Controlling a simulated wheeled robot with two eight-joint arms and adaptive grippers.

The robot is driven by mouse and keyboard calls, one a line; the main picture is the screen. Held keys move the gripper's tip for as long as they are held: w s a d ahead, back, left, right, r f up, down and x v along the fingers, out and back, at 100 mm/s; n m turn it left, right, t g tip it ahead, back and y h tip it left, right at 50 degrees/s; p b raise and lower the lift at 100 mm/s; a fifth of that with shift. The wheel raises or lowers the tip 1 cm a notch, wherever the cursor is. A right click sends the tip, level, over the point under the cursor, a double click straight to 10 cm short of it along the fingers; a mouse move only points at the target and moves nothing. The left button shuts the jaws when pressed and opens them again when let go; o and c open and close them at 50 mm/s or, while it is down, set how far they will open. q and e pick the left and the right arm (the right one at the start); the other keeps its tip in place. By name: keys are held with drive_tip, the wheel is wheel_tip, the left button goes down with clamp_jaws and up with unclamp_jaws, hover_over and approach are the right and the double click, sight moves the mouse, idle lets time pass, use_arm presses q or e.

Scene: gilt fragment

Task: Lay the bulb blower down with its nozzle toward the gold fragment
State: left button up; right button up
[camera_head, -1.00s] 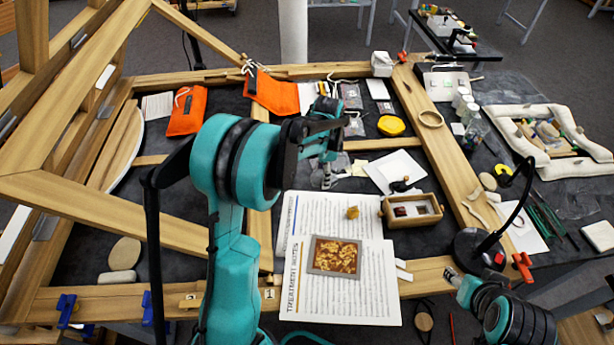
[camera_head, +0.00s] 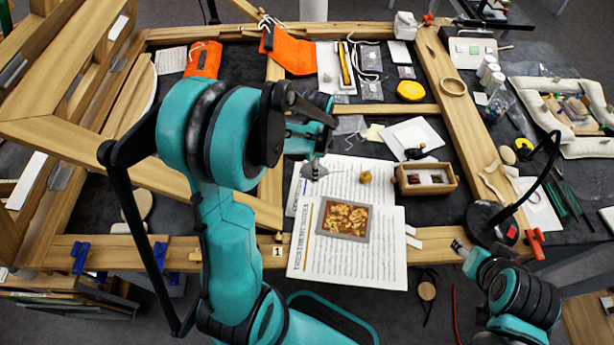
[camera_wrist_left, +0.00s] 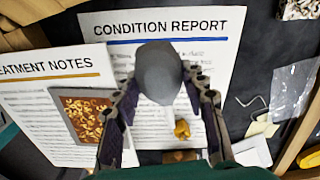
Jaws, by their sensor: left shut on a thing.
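My left gripper (camera_head: 315,160) is shut on the grey bulb blower (camera_head: 314,171), above the upper left part of the papers. In the left wrist view the blower (camera_wrist_left: 158,72) is a smooth, rounded grey form between the two fingers (camera_wrist_left: 160,92).
A small ochre lump (camera_head: 365,177) lies on the condition report (camera_wrist_left: 207,45). A wooden box (camera_head: 427,187) with dark pieces stands to its right. A black lamp base (camera_head: 487,222) is further right. The treatment notes (camera_head: 345,265) have clear paper below the fragment.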

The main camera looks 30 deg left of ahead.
sight(307, 182)
use_arm(q)
drive_tip(key=shift+a+f, duration=0.45)
drive_tip(key=shift+a, duration=0.15)
drive_tip(key=shift+a+f, duration=0.4)
drive_tip(key=shift+a, duration=0.2)
wheel_tip(307, 182, down, 3)
drive_tip(key=shift+f+b, duration=0.2)
drive_tip(key=shift+b, duration=0.65)
drive_tip(key=shift+f, duration=0.25)
drive_tip(key=shift+f, duration=0.1)
drive_tip(key=o, duration=1.4)
